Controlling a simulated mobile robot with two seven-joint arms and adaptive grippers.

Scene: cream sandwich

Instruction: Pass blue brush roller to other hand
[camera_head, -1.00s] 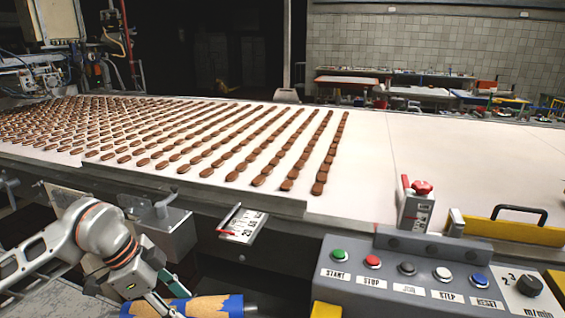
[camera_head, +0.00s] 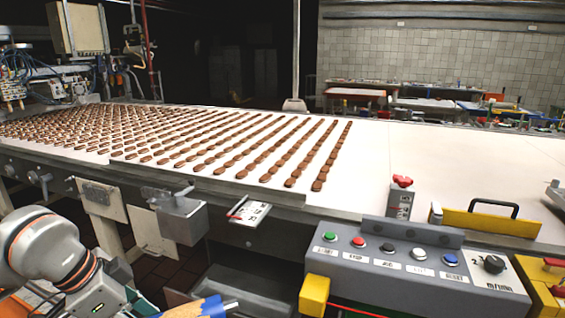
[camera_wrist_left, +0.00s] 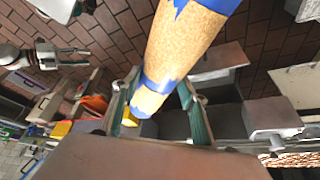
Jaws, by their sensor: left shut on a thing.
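The blue brush roller (camera_head: 208,306), tan and speckled with blue bands and a thin grey tip, shows only partly at the bottom edge of the head view. In the left wrist view the roller (camera_wrist_left: 180,48) runs from the top edge down between the two fingers of my left gripper (camera_wrist_left: 157,108). The left gripper is shut on it and holds it clear of the floor.
A white conveyor (camera_head: 430,165) with rows of brown cream sandwiches lies ahead. A grey control box (camera_head: 420,270) with coloured buttons stands in front at right, with a yellow block (camera_head: 313,296) at its left corner. A grey metal box (camera_head: 182,220) hangs on the conveyor's side.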

